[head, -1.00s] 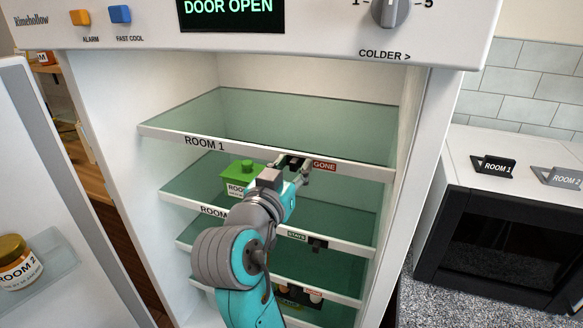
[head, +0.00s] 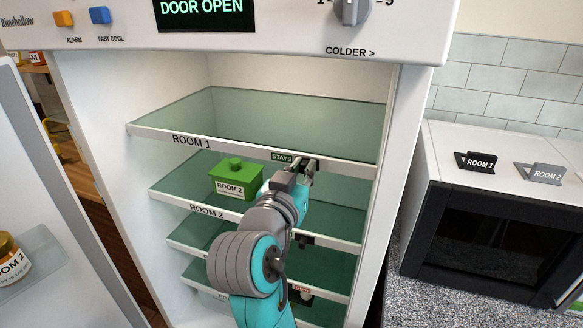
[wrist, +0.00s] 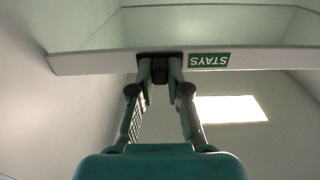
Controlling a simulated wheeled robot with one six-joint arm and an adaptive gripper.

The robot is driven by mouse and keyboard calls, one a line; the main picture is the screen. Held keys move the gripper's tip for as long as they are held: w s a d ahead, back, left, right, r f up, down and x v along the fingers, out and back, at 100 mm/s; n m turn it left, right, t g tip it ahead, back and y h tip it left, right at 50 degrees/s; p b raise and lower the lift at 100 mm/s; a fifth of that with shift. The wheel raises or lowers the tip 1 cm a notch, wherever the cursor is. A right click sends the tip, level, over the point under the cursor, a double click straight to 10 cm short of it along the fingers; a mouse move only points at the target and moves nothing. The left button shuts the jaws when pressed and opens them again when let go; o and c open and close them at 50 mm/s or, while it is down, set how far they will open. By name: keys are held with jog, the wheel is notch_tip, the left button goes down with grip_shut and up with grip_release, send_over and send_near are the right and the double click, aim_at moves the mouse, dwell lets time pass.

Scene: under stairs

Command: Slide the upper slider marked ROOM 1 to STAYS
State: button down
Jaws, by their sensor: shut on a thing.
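The upper shelf edge marked ROOM 1 (head: 192,141) runs across the open fridge. A green STAYS label (head: 282,157) shows on that edge, just left of my gripper (head: 309,164). In the wrist view the STAYS label (wrist: 209,61) appears upside down, right of the dark slider (wrist: 160,66). My gripper (wrist: 160,82) is shut on this slider at the shelf's front edge. The slider is mostly hidden by my fingers. No GONE label shows on the upper edge now; my fingers cover that part.
A green box marked ROOM 2 (head: 236,178) stands on the shelf below, left of my arm. The lower edge marked ROOM 2 (head: 207,211) has its own dark slider (head: 304,241). The open door (head: 60,190) stands at left, the fridge's side wall (head: 385,200) at right.

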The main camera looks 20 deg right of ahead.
jog(key=shift+s+d, duration=0.15)
jog(key=shift+d, duration=0.05)
jog(key=c, duration=1.1)
grip_release()
jog(key=shift+s, duration=0.1)
jog(key=v, duration=1.2)
